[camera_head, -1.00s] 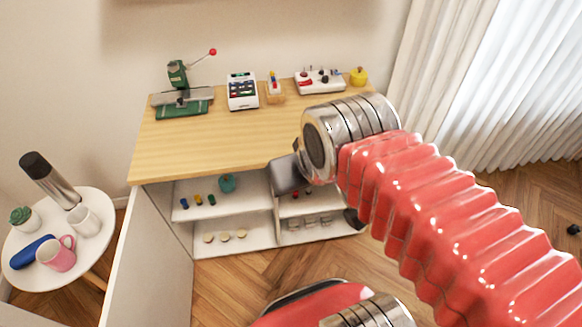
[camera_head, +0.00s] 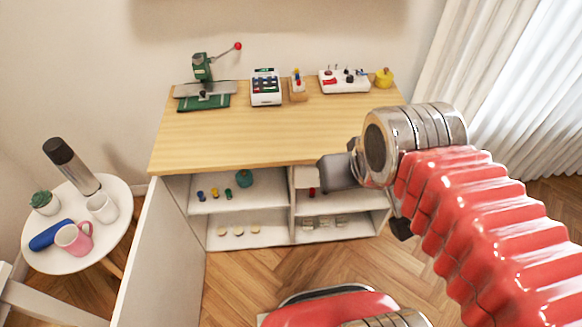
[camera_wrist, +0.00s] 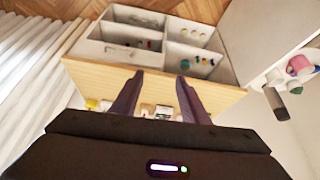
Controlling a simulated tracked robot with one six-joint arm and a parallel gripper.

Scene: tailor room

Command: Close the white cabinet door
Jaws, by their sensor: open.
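The white cabinet door (camera_head: 160,262) stands wide open at the left of the cabinet, swung out toward me. In the wrist view the door (camera_wrist: 268,38) shows at the upper right. The white cabinet (camera_head: 250,242) has a wooden top and open shelves with small items on them. My gripper (camera_wrist: 154,92) is open and empty, with two dark fingers pointing toward the cabinet. In the head view it is at the right front of the cabinet, apart from the door, and its fingertips are mostly hidden behind the wrist.
A round white side table (camera_head: 103,240) with mugs, a flask (camera_head: 72,166) and a plant stands left of the door. The wooden top (camera_head: 240,140) carries a green press (camera_head: 203,82) and several small items. Wooden floor (camera_head: 240,285) in front of the cabinet is clear.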

